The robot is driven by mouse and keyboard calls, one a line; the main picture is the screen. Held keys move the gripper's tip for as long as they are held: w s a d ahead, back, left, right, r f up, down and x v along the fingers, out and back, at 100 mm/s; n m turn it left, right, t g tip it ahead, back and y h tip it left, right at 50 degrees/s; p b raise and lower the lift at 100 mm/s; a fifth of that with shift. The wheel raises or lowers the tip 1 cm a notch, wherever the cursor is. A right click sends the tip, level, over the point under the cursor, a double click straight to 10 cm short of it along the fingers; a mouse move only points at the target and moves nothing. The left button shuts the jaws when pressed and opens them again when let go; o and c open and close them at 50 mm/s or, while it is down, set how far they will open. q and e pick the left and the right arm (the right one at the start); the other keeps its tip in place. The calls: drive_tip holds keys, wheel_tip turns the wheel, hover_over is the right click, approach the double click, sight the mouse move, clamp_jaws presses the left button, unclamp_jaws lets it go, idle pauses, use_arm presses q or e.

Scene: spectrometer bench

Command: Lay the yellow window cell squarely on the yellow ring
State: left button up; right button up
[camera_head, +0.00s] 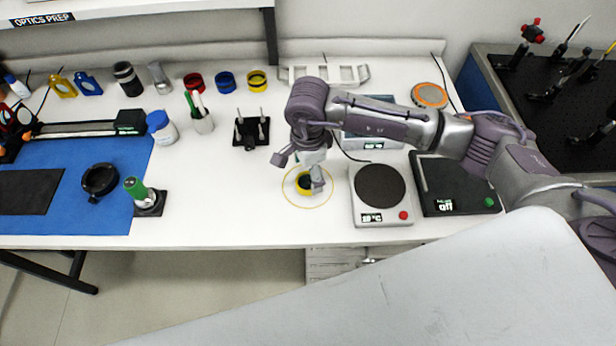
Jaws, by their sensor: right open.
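The yellow ring (290,201) is a thin circle marked on the white bench near its front edge. A round yellow window cell (301,190) with a dark centre lies inside that circle, roughly in its middle. My right gripper (300,170) is right above the cell, pointing down with its fingers spread open. One finger hides part of the cell's right side. I cannot tell whether the fingers touch it. My left gripper is out of view.
A hotplate (396,213) with a round dark top stands just right of the ring. A small black stand (252,143) with posts is behind left. Red, blue and another yellow round piece (257,80) stand at the back.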

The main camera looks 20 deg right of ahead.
sight(308, 181)
wheel_tip(308, 181, up, 9)
drive_tip(key=b, duration=0.2)
drive_tip(key=shift+r+b, duration=0.15)
drive_tip(key=shift+b, duration=0.15)
